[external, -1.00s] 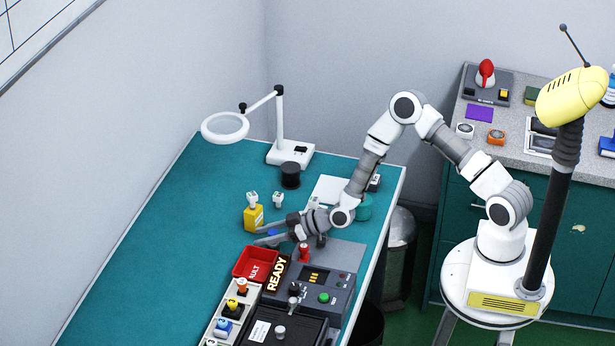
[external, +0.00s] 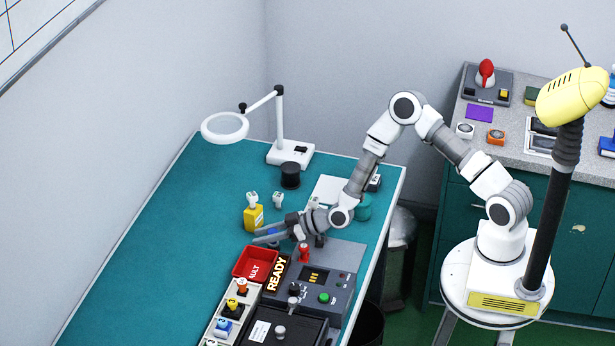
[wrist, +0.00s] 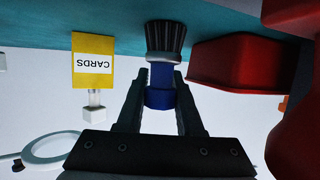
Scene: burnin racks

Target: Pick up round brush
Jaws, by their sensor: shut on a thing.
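The round brush (wrist: 160,78) has a blue handle and dark bristles with a pale base. In the wrist view my gripper (wrist: 162,88) is shut on its blue handle, and the bristles stick out beyond the fingertips toward the teal bench top. In the external view my gripper (external: 268,236) is low over the bench, between the yellow card box and the red bin. There the brush is mostly hidden by the fingers, with only a little blue showing. I cannot tell whether the bristles touch the bench.
The yellow CARDS box (external: 253,217) stands close behind my gripper. The red bin (external: 256,263) and the READY sign (external: 276,274) are close in front. A control unit (external: 330,280) sits to the right. The bench's left side (external: 150,230) is clear.

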